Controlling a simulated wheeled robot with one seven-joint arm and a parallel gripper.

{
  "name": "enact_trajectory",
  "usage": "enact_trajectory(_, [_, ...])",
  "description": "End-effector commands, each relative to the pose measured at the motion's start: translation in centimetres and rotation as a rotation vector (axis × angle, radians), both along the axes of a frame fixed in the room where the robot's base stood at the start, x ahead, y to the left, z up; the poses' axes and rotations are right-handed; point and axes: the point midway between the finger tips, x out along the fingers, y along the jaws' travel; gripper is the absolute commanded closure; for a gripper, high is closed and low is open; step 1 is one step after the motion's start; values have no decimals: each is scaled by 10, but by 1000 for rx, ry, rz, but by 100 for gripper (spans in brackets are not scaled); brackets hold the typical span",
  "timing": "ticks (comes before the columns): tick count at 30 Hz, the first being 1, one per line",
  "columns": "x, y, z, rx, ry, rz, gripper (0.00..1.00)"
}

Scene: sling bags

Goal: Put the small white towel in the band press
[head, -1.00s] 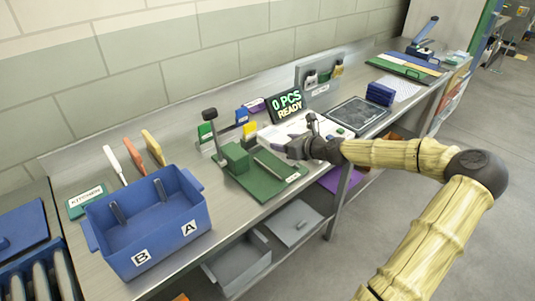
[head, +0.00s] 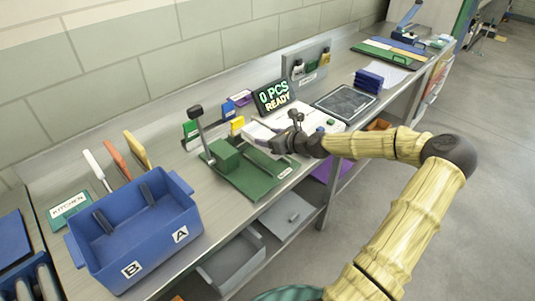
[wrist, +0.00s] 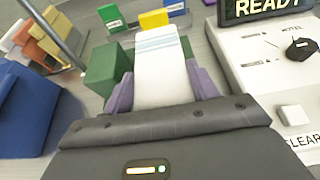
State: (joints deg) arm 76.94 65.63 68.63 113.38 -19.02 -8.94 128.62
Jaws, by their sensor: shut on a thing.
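The small white towel (wrist: 163,75), with pale blue stripes near its far end, is held between the purple fingers of my gripper (wrist: 163,95). In the head view my gripper (head: 290,141) is above the counter, at the right side of the green band press (head: 258,183); the towel is hard to make out there. The press has a green block (head: 225,155) and an upright lever with a dark knob (head: 196,111). In the wrist view the green block (wrist: 105,70) stands just left of the towel. I cannot tell whether the towel touches the press.
A display (head: 272,96) reads "0 PCS READY" behind a white panel (head: 325,123) to the right. A blue bin (head: 150,245) marked A and B stands at the left. Green, blue and yellow blocks (head: 237,124) stand behind the press. A dark tray (head: 343,103) lies further right.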

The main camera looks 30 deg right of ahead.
Motion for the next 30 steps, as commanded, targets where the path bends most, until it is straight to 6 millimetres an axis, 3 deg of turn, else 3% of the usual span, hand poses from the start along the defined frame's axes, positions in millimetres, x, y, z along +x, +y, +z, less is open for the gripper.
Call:
enact_trajectory(5, [1, 2, -25, 2, -1, 3, 66])
enact_trajectory(15, [1, 2, -29, -1, -1, 3, 66])
enact_trajectory(24, [1, 2, -63, 1, -1, 4, 66])
enact_trajectory(30, [1, 2, -65, 0, -1, 4, 66])
